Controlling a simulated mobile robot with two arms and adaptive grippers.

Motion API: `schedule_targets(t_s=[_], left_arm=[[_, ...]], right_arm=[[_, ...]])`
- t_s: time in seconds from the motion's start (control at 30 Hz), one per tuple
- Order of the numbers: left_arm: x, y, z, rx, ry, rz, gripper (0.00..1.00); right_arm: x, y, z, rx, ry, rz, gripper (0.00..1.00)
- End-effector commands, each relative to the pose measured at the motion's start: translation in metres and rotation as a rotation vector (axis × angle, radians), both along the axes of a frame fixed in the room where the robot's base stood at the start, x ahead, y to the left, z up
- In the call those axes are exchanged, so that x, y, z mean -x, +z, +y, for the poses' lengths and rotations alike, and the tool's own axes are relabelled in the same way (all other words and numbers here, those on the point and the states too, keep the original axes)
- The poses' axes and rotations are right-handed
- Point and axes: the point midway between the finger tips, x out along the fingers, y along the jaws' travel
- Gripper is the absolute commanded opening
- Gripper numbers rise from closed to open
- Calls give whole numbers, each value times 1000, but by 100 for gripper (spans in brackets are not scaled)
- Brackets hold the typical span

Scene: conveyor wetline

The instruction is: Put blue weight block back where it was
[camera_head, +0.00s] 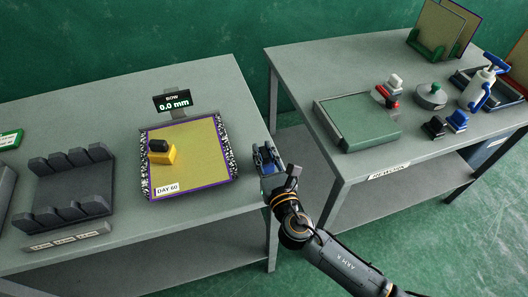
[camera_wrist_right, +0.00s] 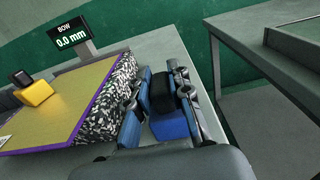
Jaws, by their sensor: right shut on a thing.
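My right gripper (camera_head: 267,163) is shut on a blue weight block with a black top. The block shows between the fingers in the right wrist view (camera_wrist_right: 170,124). Another blue block (camera_head: 457,120) stands on the right table beside a black block (camera_head: 434,128). My left gripper is not in view.
The BOW display (camera_head: 172,101) behind the panel reads 0.0 mm. A dark slotted rack (camera_head: 72,187) stands left of the panel.

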Motion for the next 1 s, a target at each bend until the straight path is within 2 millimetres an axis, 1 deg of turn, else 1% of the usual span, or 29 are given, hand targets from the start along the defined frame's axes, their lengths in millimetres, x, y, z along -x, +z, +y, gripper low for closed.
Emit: schedule_targets(t_s=[0.07,0.1,0.17,0.2,0.47,0.57,0.6,0.67,0.77,1.0], left_arm=[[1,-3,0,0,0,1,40],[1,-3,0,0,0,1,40],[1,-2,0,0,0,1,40],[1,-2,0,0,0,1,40],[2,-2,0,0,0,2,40],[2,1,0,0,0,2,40],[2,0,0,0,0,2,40],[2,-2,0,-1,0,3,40],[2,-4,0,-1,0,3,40],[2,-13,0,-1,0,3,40]], right_arm=[[0,-1,0,-1,0,-4,0],[0,-4,0,0,0,0,22],[0,-3,0,0,0,1,34],[0,-3,0,0,0,1,42],[0,-2,0,0,0,1,42],[0,2,0,0,0,0,42],[3,0,-1,1,0,2,42],[10,-2,-4,1,0,3,42],[28,-3,-9,-1,1,4,42],[78,-3,-25,0,2,3,42]])
